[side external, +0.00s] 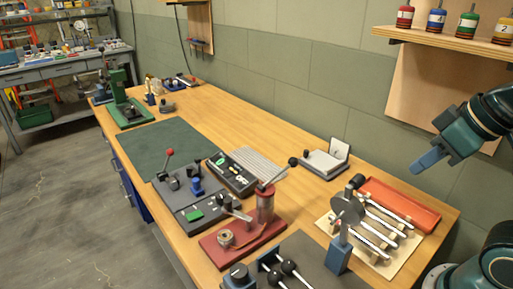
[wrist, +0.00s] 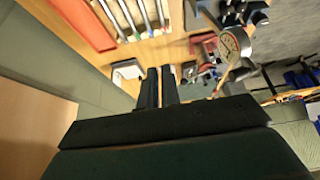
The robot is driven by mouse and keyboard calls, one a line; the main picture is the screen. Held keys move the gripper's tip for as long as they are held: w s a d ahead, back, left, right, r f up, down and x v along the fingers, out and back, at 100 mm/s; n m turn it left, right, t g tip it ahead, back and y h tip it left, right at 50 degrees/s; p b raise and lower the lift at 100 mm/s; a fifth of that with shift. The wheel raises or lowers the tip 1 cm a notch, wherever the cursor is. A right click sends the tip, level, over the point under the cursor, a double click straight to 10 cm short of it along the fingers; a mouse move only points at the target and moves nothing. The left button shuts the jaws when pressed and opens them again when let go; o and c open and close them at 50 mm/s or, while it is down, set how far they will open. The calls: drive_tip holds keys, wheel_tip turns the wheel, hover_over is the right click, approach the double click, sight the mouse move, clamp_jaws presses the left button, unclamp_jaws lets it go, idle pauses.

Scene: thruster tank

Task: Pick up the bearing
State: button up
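What looks like the bearing (side external: 226,238) is a small, pale metal ring on the left part of a red base (side external: 245,243) on the workbench. A metal cylinder with a lever stands beside it on that base. I cannot make out the bearing clearly in the wrist view. My gripper (side external: 427,161) is in the air at the right, above the bench's back right end and far from the ring. In the wrist view my gripper's two dark fingers (wrist: 160,86) lie close together, with only a thin gap and nothing held.
A dial gauge (wrist: 234,43) stands on a blue post (side external: 339,254) between the ring and my gripper. Metal rods lie on a rack beside a red tray (side external: 398,203). Black-knobbed levers (side external: 281,274) stand at the front. A shelf (side external: 450,40) with coloured spools overhangs the right.

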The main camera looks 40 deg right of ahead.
drive_tip(key=o, duration=1.1)
drive_tip(key=shift+c, duration=0.2)
drive_tip(key=w+a+n+g+y, duration=0.2)
drive_tip(key=w+a+n, duration=0.55)
drive_tip(key=w, duration=0.65)
drive_tip(key=w+a+f+n+g+y, duration=0.1)
drive_tip(key=w+a+f+n+y, duration=0.1)
drive_tip(key=w+a+f+n, duration=0.3)
drive_tip(key=w+a+f, duration=0.4)
drive_tip(key=w+a, duration=0.1)
drive_tip(key=a, duration=0.1)
drive_tip(key=shift+a+f+n+g, duration=0.15)
drive_tip(key=shift+a+n+g, duration=0.15)
drive_tip(key=shift+n+g, duration=0.1)
drive_tip(key=shift+f, duration=0.1)
approach(225, 237)
drive_tip(key=shift+w+f, duration=0.25)
drive_tip(key=shift+f, duration=0.4)
drive_tip(key=shift+w+f, duration=0.2)
drive_tip(key=shift+f, duration=0.5)
